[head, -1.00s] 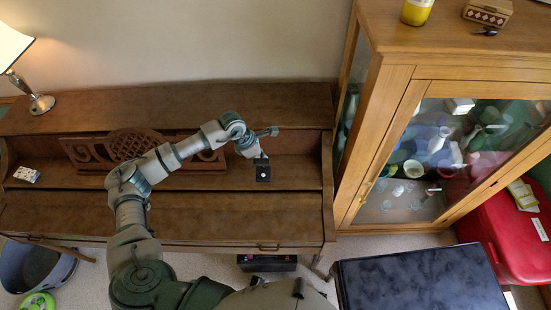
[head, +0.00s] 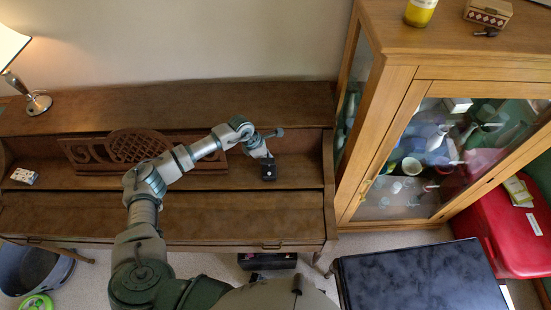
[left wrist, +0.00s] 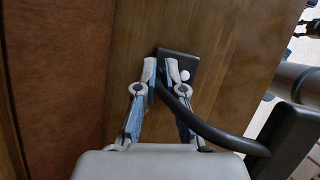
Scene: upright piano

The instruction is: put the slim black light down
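The slim black light has a small dark base (head: 268,173) with a white dot, over the piano's key-level shelf at its right end. In the left wrist view its base (left wrist: 180,65) is ahead of the fingers, and a curved black neck runs back to a wider dark part at the lower right. My left gripper (head: 265,156) is above the base. In the left wrist view its fingertips (left wrist: 161,68) are close together around the light's neck near the base. I cannot tell whether the base touches the wood. My right gripper is not in view.
The upright piano (head: 180,215) has a carved music rest (head: 130,148) left of the light. A glass-fronted cabinet (head: 390,75) stands close on the right. The shelf between is mostly bare.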

